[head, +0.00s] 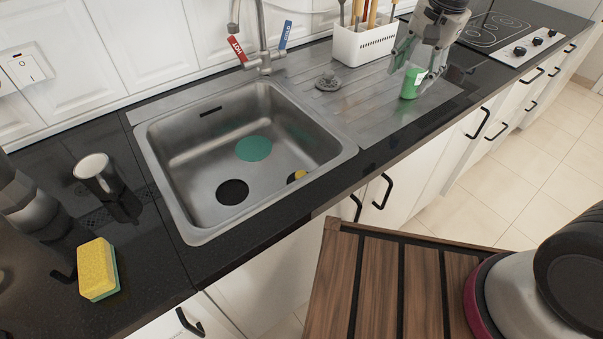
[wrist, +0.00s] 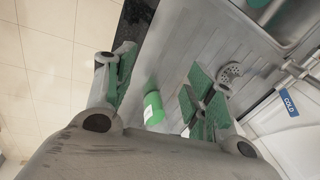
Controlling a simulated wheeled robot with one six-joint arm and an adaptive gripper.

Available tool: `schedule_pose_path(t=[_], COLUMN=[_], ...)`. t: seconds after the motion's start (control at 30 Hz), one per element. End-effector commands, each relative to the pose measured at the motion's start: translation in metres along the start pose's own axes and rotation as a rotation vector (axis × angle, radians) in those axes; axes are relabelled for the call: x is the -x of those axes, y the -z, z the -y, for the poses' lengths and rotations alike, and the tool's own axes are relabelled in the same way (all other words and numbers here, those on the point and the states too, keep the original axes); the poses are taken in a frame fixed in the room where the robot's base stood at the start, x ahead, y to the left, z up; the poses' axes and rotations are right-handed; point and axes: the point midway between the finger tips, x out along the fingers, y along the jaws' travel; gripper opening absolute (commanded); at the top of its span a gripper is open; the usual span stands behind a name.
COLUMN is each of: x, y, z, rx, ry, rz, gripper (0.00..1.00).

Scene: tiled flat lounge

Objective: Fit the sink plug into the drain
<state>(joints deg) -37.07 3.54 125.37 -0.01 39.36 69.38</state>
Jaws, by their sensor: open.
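A grey round perforated piece with a knob, which looks like the sink plug (head: 328,82), sits on the ribbed steel drainboard right of the basin. It also shows in the wrist view (wrist: 230,72), beyond the right finger. The steel sink (head: 185,150) holds a dark round spot (head: 232,193), which looks like the drain opening, and a teal disc (head: 253,149). My gripper (head: 411,76) is open over the drainboard's right part, away from the plug. A small green cylinder with a white label (wrist: 153,108) stands between or just below its fingers; I cannot tell whether they touch it.
A white utensil holder (head: 365,45) stands behind my gripper. The tap (head: 265,62) rises behind the basin. A small yellow and black item (head: 298,175) lies in the basin. The hob (head: 495,30) is far right.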

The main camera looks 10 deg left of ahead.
Motion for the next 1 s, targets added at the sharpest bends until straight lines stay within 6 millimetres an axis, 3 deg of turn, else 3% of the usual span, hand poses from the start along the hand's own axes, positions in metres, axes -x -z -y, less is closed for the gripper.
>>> schedule_pose_path(t=[0.03,0.1,0.2,0.4,0.6,1.0], x=[-0.031,-0.071,-0.124,-0.191,-0.217,-0.270], y=[-0.025,-0.061,-0.116,-0.188,-0.211,-0.211], z=[0.024,0.052,0.079,0.093,0.093,0.080], rx=[-0.036,-0.115,-0.220,-0.353,-0.402,-0.404], ry=[-0.033,-0.071,-0.124,-0.187,-0.205,-0.207], rz=[0.025,0.043,0.053,0.041,0.032,0.031], gripper=[0.54,0.54,0.54,0.54,0.54,0.54])
